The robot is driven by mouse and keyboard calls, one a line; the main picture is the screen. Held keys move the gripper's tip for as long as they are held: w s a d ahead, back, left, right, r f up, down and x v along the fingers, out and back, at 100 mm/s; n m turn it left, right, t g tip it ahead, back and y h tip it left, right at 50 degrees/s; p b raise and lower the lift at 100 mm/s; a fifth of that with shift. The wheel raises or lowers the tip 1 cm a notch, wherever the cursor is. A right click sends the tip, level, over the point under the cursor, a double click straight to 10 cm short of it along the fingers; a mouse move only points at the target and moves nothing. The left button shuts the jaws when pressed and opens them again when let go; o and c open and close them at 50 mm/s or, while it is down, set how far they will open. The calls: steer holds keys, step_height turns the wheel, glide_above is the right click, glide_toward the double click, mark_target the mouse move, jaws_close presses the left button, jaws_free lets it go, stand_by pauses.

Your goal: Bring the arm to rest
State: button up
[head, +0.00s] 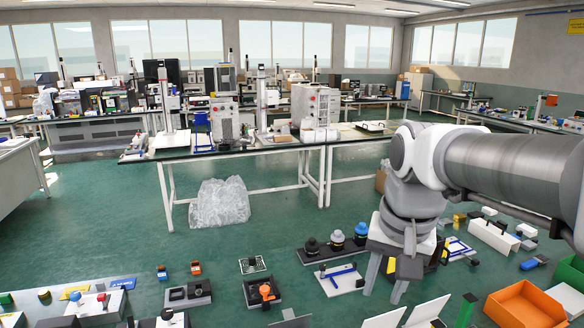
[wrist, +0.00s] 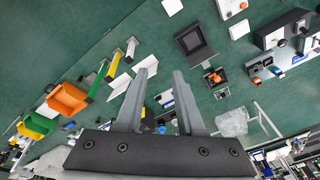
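My gripper (wrist: 160,98) shows in the wrist view with its two grey fingers apart and nothing between them. It is open and hangs in the air above the green floor, touching nothing that I can see. In the head view my arm (head: 480,165) reaches in from the right edge and bends down. The lower end of my gripper (head: 385,285) shows there above the floor items, partly hidden by the wrist links.
Boxes, trays and small parts lie on the floor, with an orange bin (head: 525,303) at the lower right. A clear plastic bag (head: 219,202) lies under a long workbench (head: 240,150) loaded with instruments. The green floor (head: 100,215) at the left is free.

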steer(key=s+f+n+t, duration=0.3)
steer(key=s+n, duration=0.1)
steer(key=s, duration=0.5)
steer(key=shift+s+d, duration=0.15)
steer(key=shift+s, duration=0.05)
steer(key=shift+a+n, duration=0.2)
steer(key=shift+n, duration=0.1)
